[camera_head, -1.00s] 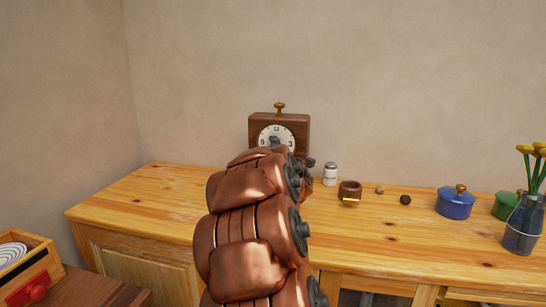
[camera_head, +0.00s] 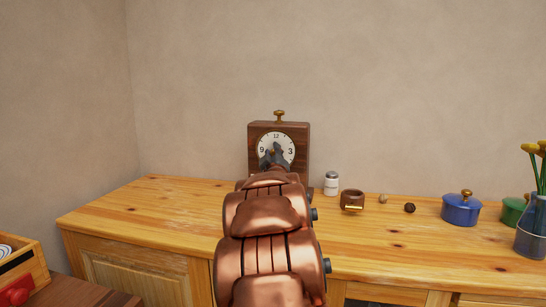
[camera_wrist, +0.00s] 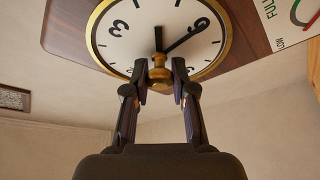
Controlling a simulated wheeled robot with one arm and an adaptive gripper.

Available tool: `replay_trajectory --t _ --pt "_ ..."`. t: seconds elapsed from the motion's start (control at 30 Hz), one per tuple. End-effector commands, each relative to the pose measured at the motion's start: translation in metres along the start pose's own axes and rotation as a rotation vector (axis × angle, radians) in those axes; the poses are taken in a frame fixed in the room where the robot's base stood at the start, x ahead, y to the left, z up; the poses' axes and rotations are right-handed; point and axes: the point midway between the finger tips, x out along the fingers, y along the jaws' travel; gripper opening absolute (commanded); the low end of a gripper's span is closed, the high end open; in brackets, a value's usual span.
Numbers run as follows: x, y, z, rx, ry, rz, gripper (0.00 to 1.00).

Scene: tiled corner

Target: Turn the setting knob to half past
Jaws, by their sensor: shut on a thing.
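The clock (camera_head: 254,142) is a dark wooden case with a white dial, standing at the back of the wooden counter. The wrist view shows its brass-rimmed dial (camera_wrist: 125,45) close up, turned in the picture. A brass setting knob (camera_wrist: 159,73) sticks out from the dial, near where two black hands meet. One hand (camera_wrist: 158,38) points up in the picture, the other (camera_wrist: 188,37) up and right. My gripper (camera_wrist: 160,88) is shut on the setting knob, one finger each side. In the head view my gripper (camera_head: 276,156) covers the lower middle of the dial.
A brass knob (camera_head: 279,115) tops the case. Right of the clock are a shaker (camera_head: 331,184), a brown cup (camera_head: 352,200), two small round things, a blue pot (camera_head: 461,209), a green pot (camera_head: 513,210) and a vase (camera_head: 530,228). The counter left of the clock is bare.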

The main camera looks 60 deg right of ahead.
Motion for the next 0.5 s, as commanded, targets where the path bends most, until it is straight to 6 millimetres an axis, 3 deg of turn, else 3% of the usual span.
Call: replay_trajectory --t 0.43,0.47,0.5 --pt "0.0001 0.0009 0.0003 0.011 -0.001 0.006 0.0" --pt "0.0001 0.0009 0.0003 0.011 -0.001 0.006 0.26" --pt "0.0001 0.0009 0.0003 0.011 -0.001 0.005 0.3"
